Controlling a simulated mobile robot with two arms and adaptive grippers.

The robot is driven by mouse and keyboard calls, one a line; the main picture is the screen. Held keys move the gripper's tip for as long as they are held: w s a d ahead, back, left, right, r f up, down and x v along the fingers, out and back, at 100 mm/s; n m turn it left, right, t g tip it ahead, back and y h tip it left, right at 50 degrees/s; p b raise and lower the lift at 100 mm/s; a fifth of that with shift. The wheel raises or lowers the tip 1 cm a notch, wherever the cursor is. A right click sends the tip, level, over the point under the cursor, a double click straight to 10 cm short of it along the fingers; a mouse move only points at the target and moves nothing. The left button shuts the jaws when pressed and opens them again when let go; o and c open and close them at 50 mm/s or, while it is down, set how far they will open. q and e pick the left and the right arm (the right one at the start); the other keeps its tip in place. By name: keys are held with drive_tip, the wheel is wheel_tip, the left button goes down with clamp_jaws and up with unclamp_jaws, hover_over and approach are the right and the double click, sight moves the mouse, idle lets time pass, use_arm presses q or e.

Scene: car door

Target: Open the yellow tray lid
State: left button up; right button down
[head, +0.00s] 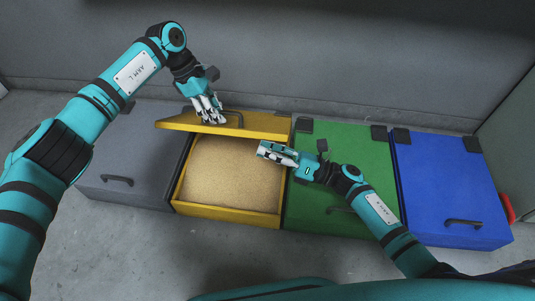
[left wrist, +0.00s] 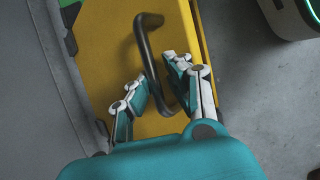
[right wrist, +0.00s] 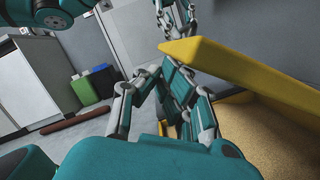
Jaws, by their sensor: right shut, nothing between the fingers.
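The yellow tray lid (head: 265,124) is raised at the back of the yellow tray (head: 232,212), which is full of sand-coloured grains. Its dark handle (left wrist: 150,65) shows in the left wrist view. My left gripper (head: 210,115) is at the lid's upper face, its fingers (left wrist: 158,78) parted on both sides of the handle bar. I cannot tell whether they touch it. My right gripper (head: 270,152) is shut and empty over the tray's right side, in front of the lid. In the right wrist view, the lid's yellow edge (right wrist: 240,68) is just beyond my right fingers.
A closed grey box (head: 125,160) stands left of the tray. Closed green (head: 345,150) and blue (head: 445,185) boxes stand to the right. A grey wall (head: 330,55) runs behind. Grey floor (head: 120,250) is clear in front.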

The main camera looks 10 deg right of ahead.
use_arm(q)
drive_tip(key=o, duration=0.3)
drive_tip(key=shift+s+f, duration=0.1)
drive_tip(key=shift+f, duration=0.05)
drive_tip(key=shift+a, duration=0.1)
drive_tip(key=shift+r, duration=0.2)
